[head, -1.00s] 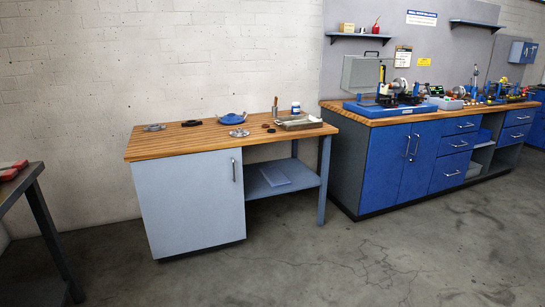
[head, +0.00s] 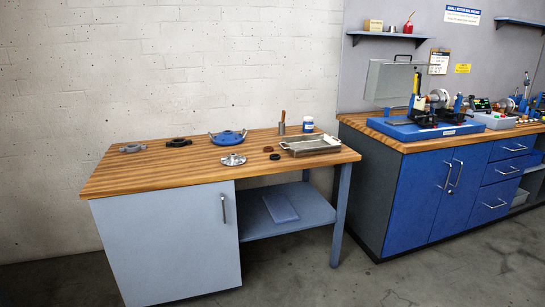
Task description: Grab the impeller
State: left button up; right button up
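Several rotor-like parts lie apart on the wooden top of the workbench (head: 150,178). They are a grey flat part (head: 133,147) at the left, a black part (head: 178,142) beside it, a blue round part (head: 228,137) with side lugs near the middle, and a silver disc with a raised hub (head: 233,160) in front of the blue one. Each is too small to tell surely which is the impeller. Neither of my grippers is in view.
A metal tray (head: 329,146), a white-and-blue jar (head: 308,125), a holder with a brush (head: 282,127) and small dark rings (head: 275,156) occupy the bench's right part. A blue cabinet (head: 405,205) with a balancing machine (head: 428,122) stands right. The bench's front left is clear.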

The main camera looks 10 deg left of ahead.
aim_at(234, 159)
jog(key=i+l+u, duration=0.2)
jog(key=i, duration=0.45)
jog(key=i+l+u, duration=0.2)
jog(key=i, duration=0.45)
jog(key=i+l+u, duration=0.15)
jog(key=i+u, duration=0.25)
jog(key=i+l+u, duration=0.4)
jog(key=i+j, duration=0.05)
jog(key=j, duration=0.05)
